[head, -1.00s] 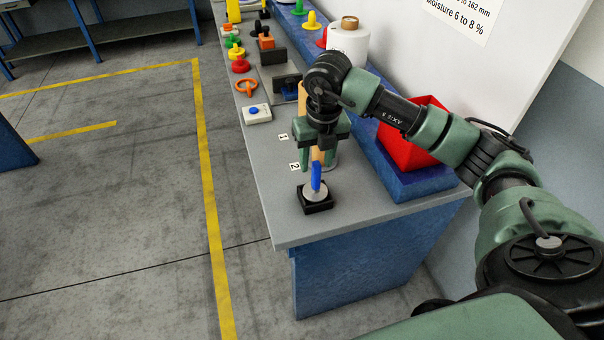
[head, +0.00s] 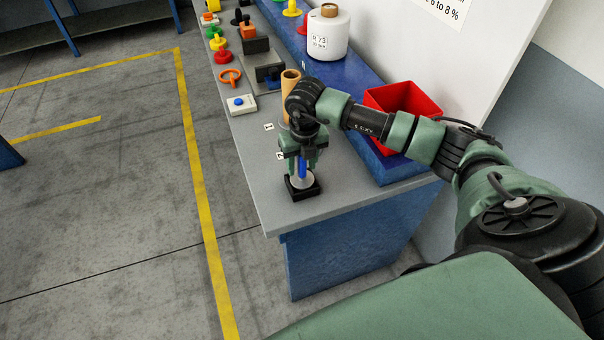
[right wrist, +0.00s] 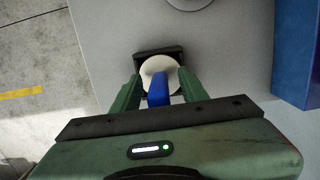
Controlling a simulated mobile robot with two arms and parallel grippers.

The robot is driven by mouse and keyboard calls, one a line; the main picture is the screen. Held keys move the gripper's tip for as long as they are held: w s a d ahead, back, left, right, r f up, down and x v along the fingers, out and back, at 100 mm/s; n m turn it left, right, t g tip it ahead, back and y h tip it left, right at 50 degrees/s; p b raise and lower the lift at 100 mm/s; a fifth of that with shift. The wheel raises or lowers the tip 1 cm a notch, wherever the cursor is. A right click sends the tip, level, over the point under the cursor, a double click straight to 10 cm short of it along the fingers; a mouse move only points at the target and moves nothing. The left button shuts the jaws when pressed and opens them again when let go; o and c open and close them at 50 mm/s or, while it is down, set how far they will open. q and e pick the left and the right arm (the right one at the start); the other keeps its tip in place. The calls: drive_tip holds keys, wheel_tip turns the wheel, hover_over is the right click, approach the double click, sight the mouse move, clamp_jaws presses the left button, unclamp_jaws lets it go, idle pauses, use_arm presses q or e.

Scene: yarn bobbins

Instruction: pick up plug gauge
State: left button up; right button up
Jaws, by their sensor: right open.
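The plug gauge has a blue handle (head: 303,167) and a pale round disc, and it stands upright in a square black holder (head: 303,190) near the table's front end. My right gripper (head: 302,168) is over it, pointing down, with its fingers on either side of the blue handle. In the right wrist view the blue handle (right wrist: 158,90) lies between the two green fingers (right wrist: 154,92), with a gap on each side. The right gripper is open. The pale disc (right wrist: 160,70) shows beyond the handle. My left gripper is not in view.
A cardboard tube (head: 290,90) stands just behind my right gripper. A red bin (head: 405,104) sits on the blue ledge under my right forearm.

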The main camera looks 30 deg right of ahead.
drive_tip(key=c, duration=0.9)
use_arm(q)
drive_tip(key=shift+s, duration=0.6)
use_arm(e)
clamp_jaws()
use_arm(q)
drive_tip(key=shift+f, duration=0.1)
use_arm(e)
drive_tip(key=shift+w+r, duration=0.1)
drive_tip(key=shift+r, duration=0.1)
